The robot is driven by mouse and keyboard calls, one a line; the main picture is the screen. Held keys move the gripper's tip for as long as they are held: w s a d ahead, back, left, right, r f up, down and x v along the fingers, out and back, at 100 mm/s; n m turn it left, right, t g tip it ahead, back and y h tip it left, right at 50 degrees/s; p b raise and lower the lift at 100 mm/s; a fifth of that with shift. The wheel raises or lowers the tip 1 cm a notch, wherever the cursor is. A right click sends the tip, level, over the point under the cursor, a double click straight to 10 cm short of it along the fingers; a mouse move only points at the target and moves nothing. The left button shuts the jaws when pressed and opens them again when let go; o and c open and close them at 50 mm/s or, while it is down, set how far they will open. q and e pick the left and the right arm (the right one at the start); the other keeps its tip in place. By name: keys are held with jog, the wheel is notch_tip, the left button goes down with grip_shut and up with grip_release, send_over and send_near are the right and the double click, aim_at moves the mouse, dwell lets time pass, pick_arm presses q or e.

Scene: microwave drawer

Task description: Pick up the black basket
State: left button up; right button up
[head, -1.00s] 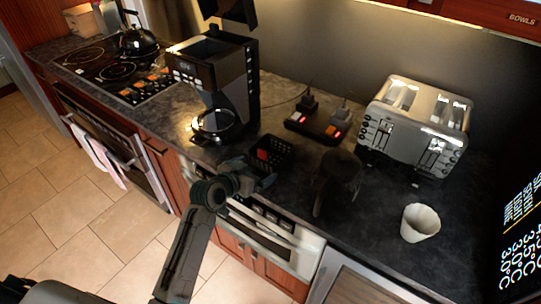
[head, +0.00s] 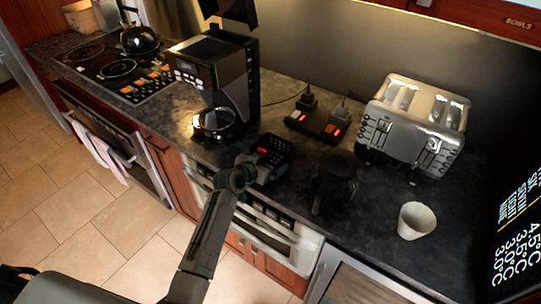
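My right gripper is not in view.
A power strip (head: 318,126) with plugs lies behind. A toaster (head: 414,125) and a white cup (head: 416,221) are further right. The counter's front edge is close.

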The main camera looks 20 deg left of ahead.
pick_arm(q)
jog(key=c, duration=0.5)
jog(key=shift+o, duration=0.2)
jog(key=shift+r+b, duration=0.35)
jog(key=shift+r, duration=0.15)
notch_tip(320, 180, up, 2)
jog(key=shift+r+b, duration=0.2)
jog(key=shift+b, duration=0.5)
jog(key=s+a+r+b, duration=0.1)
jog(key=s+a+b, duration=0.4)
jog(key=s, duration=0.9)
jog(key=shift+w+d+r+n+t+y, duration=0.15)
jog(key=shift+d+r+n+y, duration=0.25)
jog(key=shift+r+n+y, duration=0.3)
jog(key=shift+w+d+r+n+t+y, duration=0.1)
jog(key=shift+w+d+r+n+y, duration=0.2)
jog(key=shift+r+n+y, duration=0.45)
jog(key=shift+w+d+r+n+t+y, duration=0.15)
jog(key=shift+d+r+n+y, duration=0.35)
jog(key=shift+r+y, duration=0.35)
jog(key=shift+s, duration=0.1)
